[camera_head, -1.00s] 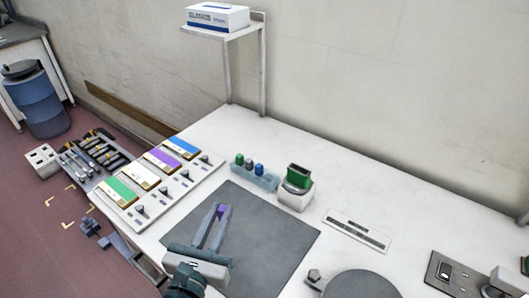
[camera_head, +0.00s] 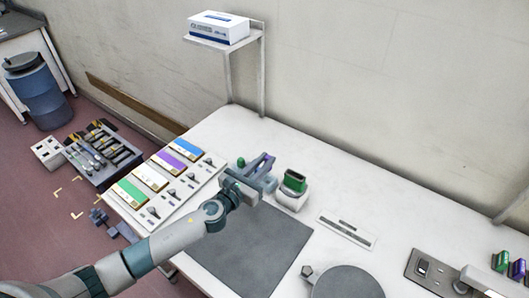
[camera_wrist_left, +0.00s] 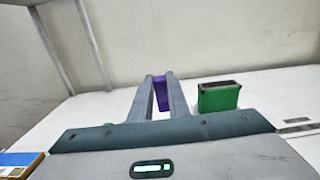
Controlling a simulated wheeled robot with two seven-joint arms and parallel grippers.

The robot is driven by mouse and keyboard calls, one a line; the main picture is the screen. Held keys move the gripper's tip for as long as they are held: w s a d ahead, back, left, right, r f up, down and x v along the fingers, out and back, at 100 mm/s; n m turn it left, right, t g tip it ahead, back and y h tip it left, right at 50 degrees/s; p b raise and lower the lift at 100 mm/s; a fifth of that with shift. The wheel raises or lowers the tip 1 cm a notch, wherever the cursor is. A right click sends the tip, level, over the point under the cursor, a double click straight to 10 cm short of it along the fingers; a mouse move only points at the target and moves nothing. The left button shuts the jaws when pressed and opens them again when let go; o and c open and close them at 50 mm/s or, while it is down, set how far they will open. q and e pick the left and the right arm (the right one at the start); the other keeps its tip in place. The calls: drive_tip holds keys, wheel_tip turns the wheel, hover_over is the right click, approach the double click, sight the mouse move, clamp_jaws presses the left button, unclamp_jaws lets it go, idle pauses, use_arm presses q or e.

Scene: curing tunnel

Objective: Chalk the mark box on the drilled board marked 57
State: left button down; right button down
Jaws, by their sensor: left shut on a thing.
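My left gripper (camera_head: 264,163) is shut on a small purple piece (camera_head: 266,159), over or in front of the light-blue peg rack, which it mostly hides. The purple piece also shows between the two grey fingers in the left wrist view (camera_wrist_left: 160,92). A green block in a white holder (camera_head: 291,201) stands just right of the gripper; the green block also shows in the left wrist view (camera_wrist_left: 219,97). A panel with green, white, purple and blue bands (camera_head: 160,211) lies at the left. I cannot make out a board marked 57. My right gripper is not in view.
A dark mat (camera_head: 262,250) lies bare on the white table. A slotted plate (camera_head: 346,232) and a round grey disc (camera_head: 348,284) lie to its right. A shelf post (camera_head: 262,80) with a box (camera_head: 219,27) rises behind. A tool tray (camera_head: 104,155) is beyond the left edge.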

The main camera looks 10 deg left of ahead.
use_arm(q)
drive_tip(key=shift+w, duration=0.45)
drive_tip(key=shift+f, duration=0.15)
wheel_tip(320, 180, down, 4)
drive_tip(key=b, duration=0.4)
drive_tip(key=shift+f, duration=0.15)
drive_tip(key=shift+f+b, duration=0.15)
drive_tip(key=shift+b, duration=0.25)
idle(0.4)
idle(0.9)
drive_tip(key=shift+f+b, duration=0.95)
drive_tip(key=shift+f, duration=0.2)
